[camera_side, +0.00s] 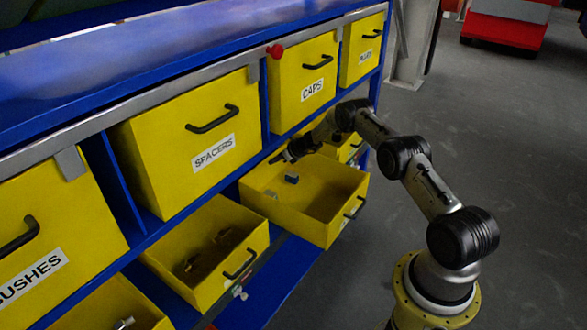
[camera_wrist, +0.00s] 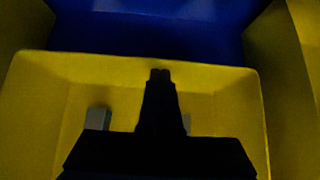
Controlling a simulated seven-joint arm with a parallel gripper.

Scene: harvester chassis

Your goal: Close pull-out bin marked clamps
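No label reading "clamps" can be made out. In the side view, a yellow bin (camera_side: 342,180) in the lower row is pulled out, with a black handle and a part-seen label on its front. A small grey part lies inside it. My gripper (camera_side: 280,158) is above the rear of this bin, near the shelf. In the wrist view, my gripper (camera_wrist: 160,75) is a dark silhouette with its fingertips together and nothing seen between them. Below it is the yellow bin (camera_wrist: 45,75) with grey blocks inside. Whether the gripper touches the bin cannot be told.
Another lower bin (camera_side: 215,205) is pulled out to the left, with small parts inside; a third (camera_side: 85,315) is at the bottom left. The upper SPACERS (camera_side: 165,140), CAPS (camera_side: 285,85) and BUSHES (camera_side: 60,220) bins sit in the blue rack.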

